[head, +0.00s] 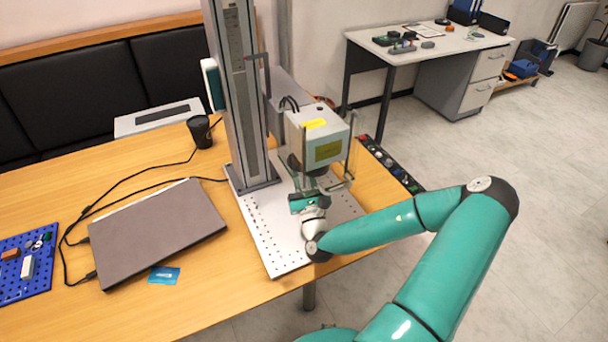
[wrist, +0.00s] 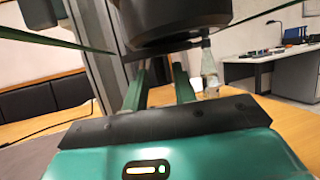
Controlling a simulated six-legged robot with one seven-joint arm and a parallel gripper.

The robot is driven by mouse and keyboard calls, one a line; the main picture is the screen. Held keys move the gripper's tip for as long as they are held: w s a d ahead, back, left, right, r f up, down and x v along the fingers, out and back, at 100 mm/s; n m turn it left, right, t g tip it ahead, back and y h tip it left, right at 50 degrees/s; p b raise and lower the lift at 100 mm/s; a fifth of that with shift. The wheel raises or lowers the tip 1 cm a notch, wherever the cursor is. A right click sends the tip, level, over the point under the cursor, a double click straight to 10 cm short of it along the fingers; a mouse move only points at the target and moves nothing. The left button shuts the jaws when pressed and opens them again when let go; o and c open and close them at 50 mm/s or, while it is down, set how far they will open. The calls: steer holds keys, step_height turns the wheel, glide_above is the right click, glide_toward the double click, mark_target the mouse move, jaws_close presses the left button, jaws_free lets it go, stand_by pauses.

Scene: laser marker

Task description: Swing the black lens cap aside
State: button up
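The laser marker head (head: 318,135), a pale box with a yellow label, hangs on the tall column above the perforated plate. A black round part (wrist: 175,18) fills the top of the wrist view; I cannot tell where the lens ends and the lens cap begins. In the head view, the dark lens area (head: 296,164) shows under the head, partly hidden. My gripper (wrist: 158,85) is just below the black part, with its two green fingers apart and nothing seen between them. I cannot tell whether it touches the cap. The gripper is small in the head view (head: 308,198).
The perforated plate (head: 280,256) lies below my gripper. Thin guard rods (head: 352,150) stand close beside the head. The column (head: 240,100) is close to the left. A laptop (head: 155,232), a black cup (head: 200,131) and a blue board (head: 30,262) are farther left.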

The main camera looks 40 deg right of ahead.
steer(key=shift+o, duration=0.3)
steer(key=shift+s, duration=0.1)
steer(key=v, duration=1.3)
steer(key=shift+s+f, duration=0.2)
steer(key=shift+s, duration=0.05)
